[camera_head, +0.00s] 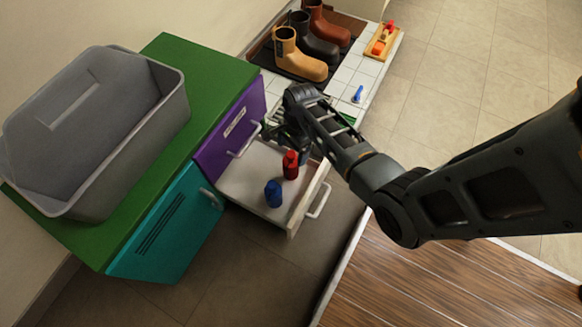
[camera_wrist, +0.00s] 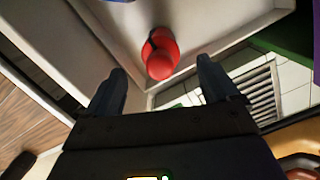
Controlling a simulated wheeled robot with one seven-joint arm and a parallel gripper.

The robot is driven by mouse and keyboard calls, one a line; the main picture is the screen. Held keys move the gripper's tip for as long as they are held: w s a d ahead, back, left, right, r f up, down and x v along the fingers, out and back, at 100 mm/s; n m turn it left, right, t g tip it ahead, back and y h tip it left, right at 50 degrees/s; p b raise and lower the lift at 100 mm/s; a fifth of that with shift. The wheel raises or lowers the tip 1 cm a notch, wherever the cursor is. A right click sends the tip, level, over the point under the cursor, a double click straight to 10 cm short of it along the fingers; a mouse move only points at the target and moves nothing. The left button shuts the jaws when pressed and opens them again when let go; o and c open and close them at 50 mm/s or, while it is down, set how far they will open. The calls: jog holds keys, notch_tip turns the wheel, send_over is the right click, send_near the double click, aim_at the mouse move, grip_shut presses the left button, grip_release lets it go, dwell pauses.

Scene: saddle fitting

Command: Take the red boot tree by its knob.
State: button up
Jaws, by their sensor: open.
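The red boot tree (camera_head: 290,165) stands in the open drawer (camera_head: 243,192), near the drawer's back right. It also shows in the wrist view (camera_wrist: 160,53), with its round red knob towards the camera. A blue boot tree (camera_head: 273,194) stands in the same drawer, nearer the front. My gripper (camera_head: 296,146) is just behind the red boot tree in the head view, and partly hidden by my own arm. In the wrist view my gripper (camera_wrist: 161,82) has its two fingers apart, with the red boot tree beyond the gap between them. Nothing is between the fingers.
The drawer is pulled out from a purple and teal cabinet with a green top (camera_head: 189,62). A grey bin (camera_head: 95,125) stands on that top. Several boots (camera_head: 297,57) stand on a dark mat at the back. A small blue item (camera_head: 357,94) lies on white tiles.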

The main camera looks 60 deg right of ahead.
aim_at(291, 165)
jog(key=f+b, duration=0.2)
jog(key=f, duration=0.1)
jog(key=f+b, duration=0.1)
jog(key=f, duration=0.1)
jog(key=shift+w+a, duration=0.1)
jog(key=shift+a, duration=0.25)
jog(key=shift+r, duration=0.15)
jog(key=shift+c, duration=0.5)
